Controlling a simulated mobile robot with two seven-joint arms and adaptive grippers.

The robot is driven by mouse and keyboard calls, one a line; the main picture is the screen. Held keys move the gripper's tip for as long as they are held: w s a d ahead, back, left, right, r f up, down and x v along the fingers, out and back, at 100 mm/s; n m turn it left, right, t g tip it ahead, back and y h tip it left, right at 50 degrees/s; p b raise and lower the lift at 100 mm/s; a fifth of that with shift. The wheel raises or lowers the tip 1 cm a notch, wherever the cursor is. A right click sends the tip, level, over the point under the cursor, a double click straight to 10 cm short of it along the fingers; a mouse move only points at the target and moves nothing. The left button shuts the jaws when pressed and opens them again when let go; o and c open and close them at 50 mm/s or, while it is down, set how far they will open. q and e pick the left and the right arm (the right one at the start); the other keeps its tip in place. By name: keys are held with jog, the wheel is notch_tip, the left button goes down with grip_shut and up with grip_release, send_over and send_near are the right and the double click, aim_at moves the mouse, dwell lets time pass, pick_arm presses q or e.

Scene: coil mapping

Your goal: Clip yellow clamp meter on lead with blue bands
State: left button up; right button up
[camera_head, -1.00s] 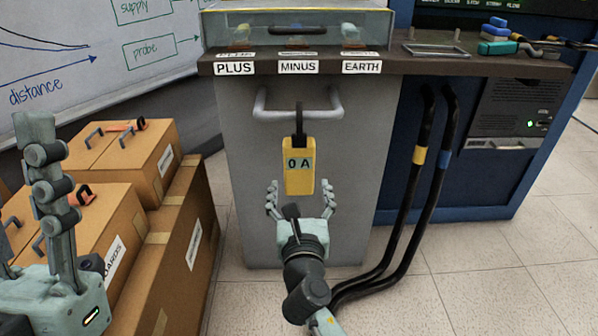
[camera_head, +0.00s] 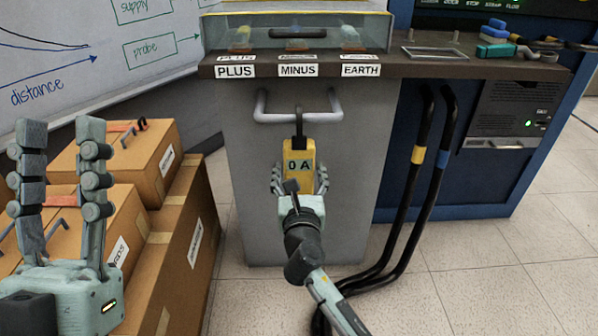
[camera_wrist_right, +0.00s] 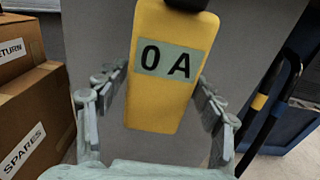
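The yellow clamp meter (camera_head: 299,152), its display reading 0 A, hangs by its black jaw from the grey bar handle (camera_head: 262,115) on the cabinet front. My right gripper (camera_head: 299,174) is open, with its fingers on either side of the meter's body. In the right wrist view the meter (camera_wrist_right: 168,100) lies between the fingers; small gaps seem to remain, and contact is unclear. The lead with the blue band (camera_head: 442,159) hangs right of the cabinet, beside the lead with the yellow band (camera_head: 418,155). My left gripper (camera_head: 60,130) is open and empty at the left.
Cardboard boxes (camera_head: 150,160) are stacked at the left, near my left gripper. The countertop (camera_head: 430,63) overhangs the handle and carries PLUS, MINUS and EARTH labels. Both black leads curve down to the tiled floor. Floor at the right is clear.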

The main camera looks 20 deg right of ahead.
aim_at(299, 165)
jog(key=c, duration=1)
jog(key=shift+r, duration=0.1)
jog(key=shift+r, duration=0.1)
jog(key=shift+r+p, duration=1.55)
jog(key=shift+p, duration=0.55)
jog(key=shift+s, duration=0.1)
jog(key=shift+p+v, duration=0.55)
jog(key=shift+v, duration=3.1)
